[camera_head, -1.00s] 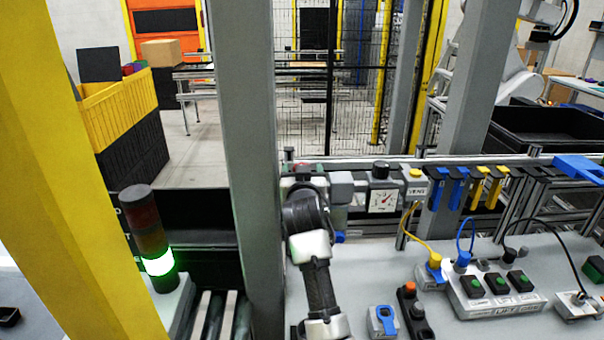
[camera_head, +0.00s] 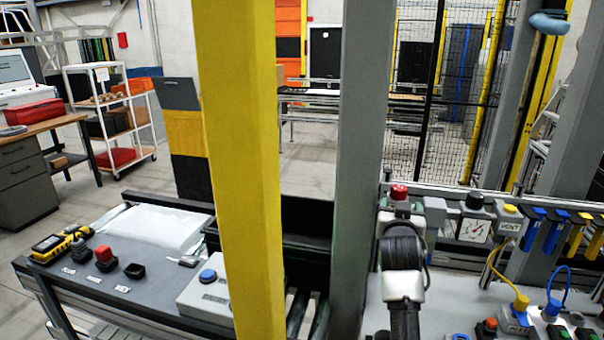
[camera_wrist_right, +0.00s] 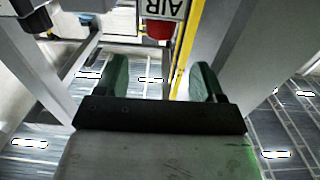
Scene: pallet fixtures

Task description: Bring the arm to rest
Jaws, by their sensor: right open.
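My right arm (camera_head: 403,275) reaches up from the bottom edge in the head view, right of the grey post, toward the valve row. Its fingertips are hidden there behind the wrist. In the right wrist view my right gripper (camera_wrist_right: 160,75) has its two green fingers wide apart, with nothing between them. A red knob (camera_wrist_right: 160,29) under an upside-down AIR label (camera_wrist_right: 162,8) lies just beyond the fingers, apart from them. A red knob (camera_head: 399,192) also shows past the wrist in the head view. My left gripper is in neither view.
A yellow post (camera_head: 240,150) and a grey post (camera_head: 362,150) stand upright left of the arm. A gauge (camera_head: 474,231) and blue and yellow clips are at right. A dark control panel (camera_head: 150,275) with buttons is at left.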

